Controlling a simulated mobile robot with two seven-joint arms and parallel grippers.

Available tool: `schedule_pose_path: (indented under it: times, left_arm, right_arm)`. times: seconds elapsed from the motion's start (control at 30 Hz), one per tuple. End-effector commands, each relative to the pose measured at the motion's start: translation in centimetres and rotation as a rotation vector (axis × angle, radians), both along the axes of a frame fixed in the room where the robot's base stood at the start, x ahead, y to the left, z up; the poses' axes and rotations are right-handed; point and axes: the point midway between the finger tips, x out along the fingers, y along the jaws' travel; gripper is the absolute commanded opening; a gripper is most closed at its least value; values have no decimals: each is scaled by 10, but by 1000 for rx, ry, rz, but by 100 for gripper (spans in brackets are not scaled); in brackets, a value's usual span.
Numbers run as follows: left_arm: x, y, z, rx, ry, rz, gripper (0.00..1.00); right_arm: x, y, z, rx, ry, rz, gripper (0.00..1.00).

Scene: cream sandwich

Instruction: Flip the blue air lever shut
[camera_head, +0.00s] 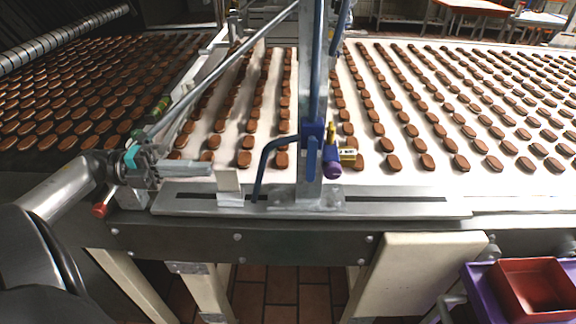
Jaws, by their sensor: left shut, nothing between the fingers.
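A short blue lever (311,158) hangs down on the post's front. Brass fittings (347,155) and a purple knob (332,168) are just right of it. I cannot tell which blue part is the air lever. My left gripper (208,169) is shut and empty, left of the curved rod and apart from it, pointing right. My right gripper is not in view.
A cream block (229,182) stands on the slotted metal plate (395,206), between my left gripper and the curved rod. Rows of brown biscuits lie on the white belt (318,70) behind. A slanting metal rod crosses above. A red bin (537,291) is at lower right.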

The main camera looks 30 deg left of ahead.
Motion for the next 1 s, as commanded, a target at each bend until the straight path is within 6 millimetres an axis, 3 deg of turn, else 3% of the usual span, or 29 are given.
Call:
schedule_pose_path:
  times: [0.6,0.8,1.0]
  left_arm:
    - [70,-114,2,-2,-5,-3,0]
    - [84,-137,1,-2,-3,-1,0]
    - [89,-145,0,1,-1,1,0]
  right_arm:
    - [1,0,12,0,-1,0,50]
    - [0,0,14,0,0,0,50]
    - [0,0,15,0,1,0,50]
